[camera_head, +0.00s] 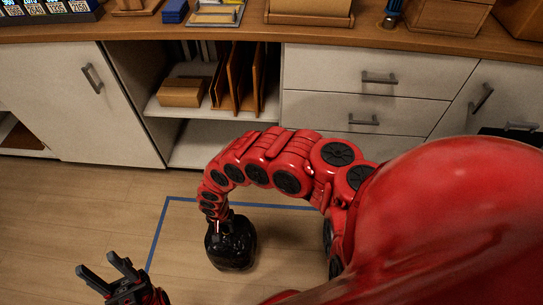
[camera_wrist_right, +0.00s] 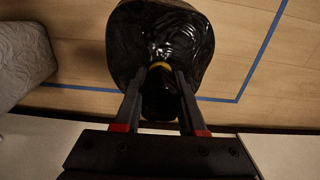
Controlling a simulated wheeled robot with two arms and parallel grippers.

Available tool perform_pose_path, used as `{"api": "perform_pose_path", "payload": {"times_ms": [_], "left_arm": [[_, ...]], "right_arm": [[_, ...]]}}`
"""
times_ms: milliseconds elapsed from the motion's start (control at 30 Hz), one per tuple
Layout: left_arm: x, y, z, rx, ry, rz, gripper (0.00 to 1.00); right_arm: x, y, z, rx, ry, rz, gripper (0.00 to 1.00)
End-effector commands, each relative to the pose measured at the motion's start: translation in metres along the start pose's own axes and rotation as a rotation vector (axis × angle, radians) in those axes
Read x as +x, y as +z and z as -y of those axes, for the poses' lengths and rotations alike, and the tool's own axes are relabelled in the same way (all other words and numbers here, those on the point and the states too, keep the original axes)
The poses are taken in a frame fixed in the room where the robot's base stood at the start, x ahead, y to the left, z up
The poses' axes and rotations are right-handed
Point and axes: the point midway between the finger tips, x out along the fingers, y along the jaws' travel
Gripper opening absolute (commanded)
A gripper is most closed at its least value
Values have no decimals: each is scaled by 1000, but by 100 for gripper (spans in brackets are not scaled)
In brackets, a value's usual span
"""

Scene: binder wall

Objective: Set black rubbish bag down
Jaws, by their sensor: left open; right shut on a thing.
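The black rubbish bag (camera_head: 231,243) is glossy with a yellow tie at its neck, and sits at floor level inside the blue tape outline in the head view. It also shows in the right wrist view (camera_wrist_right: 160,38). My right gripper (camera_wrist_right: 160,85) is shut on the bag's neck, with a finger on each side near the yellow band. In the head view my right arm reaches down to the bag from above and hides its top. Whether the bag's full weight rests on the floor I cannot tell. My left gripper (camera_head: 103,274) is open and empty at the lower left.
Blue tape (camera_head: 160,232) marks an area on the wooden floor (camera_head: 90,205). White cabinets with drawers (camera_head: 370,85) and an open shelf (camera_head: 205,110) stand behind. A grey textured object (camera_wrist_right: 22,55) is at the left in the right wrist view. Floor left of the bag is clear.

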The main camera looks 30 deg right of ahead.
Motion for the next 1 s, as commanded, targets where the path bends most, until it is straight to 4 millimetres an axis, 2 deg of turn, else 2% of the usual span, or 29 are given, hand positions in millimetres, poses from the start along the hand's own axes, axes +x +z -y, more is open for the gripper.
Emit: {"api": "perform_pose_path", "payload": {"times_ms": [33, 200, 433, 700, 867, 1000], "left_arm": [[2, 0, 0, 0, 0, 0, 50], [4, -1, 0, 0, 0, 0, 50], [5, -1, 0, 0, 0, 0, 50], [0, 0, 0, 0, 0, 0, 50], [-11, 2, 0, 0, 0, 0, 50], [-34, 6, -2, 0, 0, 0, 50]], "right_arm": [[2, 10, -1, -2, 1, 0, 0], [12, 34, -5, 6, 3, 0, 0], [16, 47, -5, 15, -3, -2, 0], [19, 42, 0, 15, 1, -4, 0], [22, 32, 19, 13, -2, -5, 0], [28, 16, 39, 14, -2, -8, 0]]}}
